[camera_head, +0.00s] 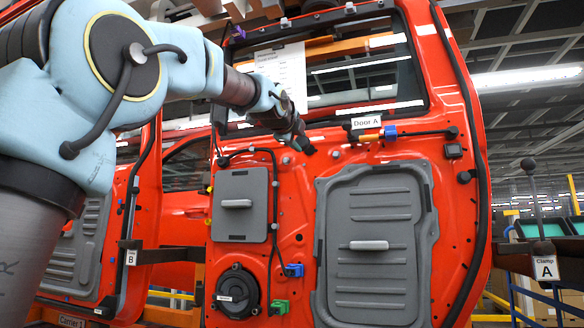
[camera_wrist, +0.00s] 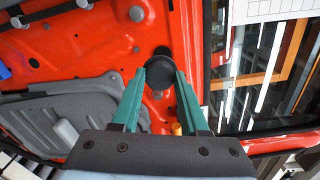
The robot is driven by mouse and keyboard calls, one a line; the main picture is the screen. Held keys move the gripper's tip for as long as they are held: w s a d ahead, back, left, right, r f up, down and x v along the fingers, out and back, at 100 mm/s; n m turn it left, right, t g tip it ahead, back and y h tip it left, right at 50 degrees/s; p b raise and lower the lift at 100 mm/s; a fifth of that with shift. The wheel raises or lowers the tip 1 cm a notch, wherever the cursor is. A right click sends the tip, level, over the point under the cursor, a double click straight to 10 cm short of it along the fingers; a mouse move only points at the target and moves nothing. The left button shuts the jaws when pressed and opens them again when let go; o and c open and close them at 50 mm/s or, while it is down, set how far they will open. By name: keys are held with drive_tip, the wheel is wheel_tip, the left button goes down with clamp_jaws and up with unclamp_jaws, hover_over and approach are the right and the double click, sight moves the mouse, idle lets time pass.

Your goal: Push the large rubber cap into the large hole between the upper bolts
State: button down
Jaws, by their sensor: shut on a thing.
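My gripper (camera_head: 300,140) is at the upper part of the red door (camera_head: 300,190), just below the window. In the wrist view, its green fingers (camera_wrist: 160,82) are shut on a round black rubber cap (camera_wrist: 159,70). The cap faces the red door panel. A dark round spot (camera_wrist: 162,51), perhaps the large hole, shows just past the cap's upper edge and is partly hidden by it. A grey bolt (camera_wrist: 137,14) is above and left of the cap. I cannot tell whether the cap touches the panel.
A large grey panel with a handle (camera_head: 376,270) and a smaller grey cover (camera_head: 240,185) are on the door below. A black speaker (camera_head: 237,290) sits at lower left. A white sheet (camera_head: 285,75) hangs at the window. A clamp lever (camera_head: 535,200) stands at right.

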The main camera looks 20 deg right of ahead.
sight(309, 150)
drive_tip(key=shift+w+d+r, duration=0.2)
drive_tip(key=shift+d+r, duration=0.15)
drive_tip(key=p+x, duration=0.2)
drive_tip(key=x, duration=0.1)
drive_tip(key=shift+w+d+p, duration=0.15)
drive_tip(key=shift+p, duration=0.15)
drive_tip(key=shift+p+x, duration=0.4)
drive_tip(key=shift+x, duration=0.45)
drive_tip(key=shift+f, duration=0.15)
drive_tip(key=shift+p+x, duration=0.85)
idle(0.5)
idle(0.4)
drive_tip(key=shift+c, duration=1.7)
unclamp_jaws()
